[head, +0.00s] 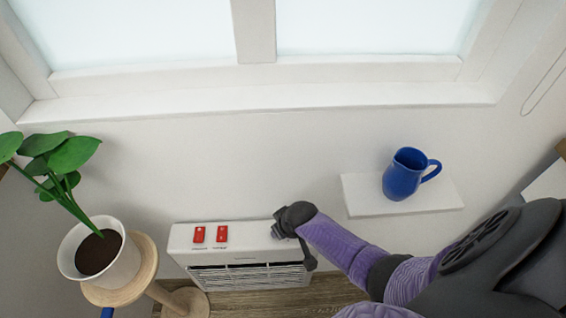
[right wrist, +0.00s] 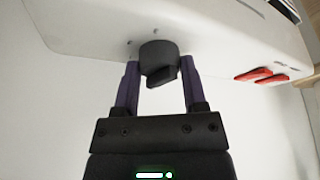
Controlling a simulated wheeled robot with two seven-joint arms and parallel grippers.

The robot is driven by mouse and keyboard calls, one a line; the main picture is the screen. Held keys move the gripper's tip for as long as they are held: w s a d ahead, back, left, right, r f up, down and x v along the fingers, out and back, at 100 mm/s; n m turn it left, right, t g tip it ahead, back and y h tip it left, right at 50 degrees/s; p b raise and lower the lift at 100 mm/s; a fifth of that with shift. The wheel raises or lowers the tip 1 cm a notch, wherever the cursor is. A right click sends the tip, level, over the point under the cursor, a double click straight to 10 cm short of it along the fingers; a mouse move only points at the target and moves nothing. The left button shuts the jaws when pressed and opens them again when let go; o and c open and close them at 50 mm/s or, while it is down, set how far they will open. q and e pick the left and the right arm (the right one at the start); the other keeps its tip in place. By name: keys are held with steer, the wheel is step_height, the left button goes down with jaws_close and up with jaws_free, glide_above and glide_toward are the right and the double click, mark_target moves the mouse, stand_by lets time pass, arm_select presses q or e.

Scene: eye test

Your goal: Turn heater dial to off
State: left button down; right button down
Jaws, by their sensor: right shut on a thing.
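The white heater (head: 240,238) stands against the wall under the window, with a grille on its front. Its dark dial (right wrist: 158,60) shows in the right wrist view, a round knob with a raised grip. My right gripper (right wrist: 159,70) has one finger on each side of the dial and is shut on it. In the head view my right gripper (head: 281,229) is at the right end of the heater's top and hides the dial. I cannot read the dial's setting. My left gripper is not in view.
Two red switches (head: 210,234) sit on the heater's top at the left. A potted plant (head: 98,252) stands on a round wooden stand at the left. A blue jug (head: 404,176) stands on a white wall shelf (head: 360,197) to the right, above my right arm.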

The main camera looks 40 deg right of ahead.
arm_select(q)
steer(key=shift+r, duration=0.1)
arm_select(e)
steer(key=shift+n+y, duration=0.4)
steer(key=shift+n, duration=0.6)
steer(key=shift+c, duration=0.7)
jaws_free()
steer(key=p+v, duration=0.3)
steer(key=v, duration=0.1)
steer(key=p+v, duration=0.2)
steer(key=shift+w+d+r+p, duration=0.1)
steer(key=shift+r+p, duration=0.2)
steer(key=shift+r, duration=0.15)
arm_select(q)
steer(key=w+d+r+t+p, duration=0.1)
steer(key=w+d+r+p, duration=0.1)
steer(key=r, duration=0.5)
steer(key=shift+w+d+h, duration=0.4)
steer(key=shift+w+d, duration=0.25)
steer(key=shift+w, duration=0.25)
arm_select(e)
steer(key=v, duration=0.3)
steer(key=shift+s, duration=0.25)
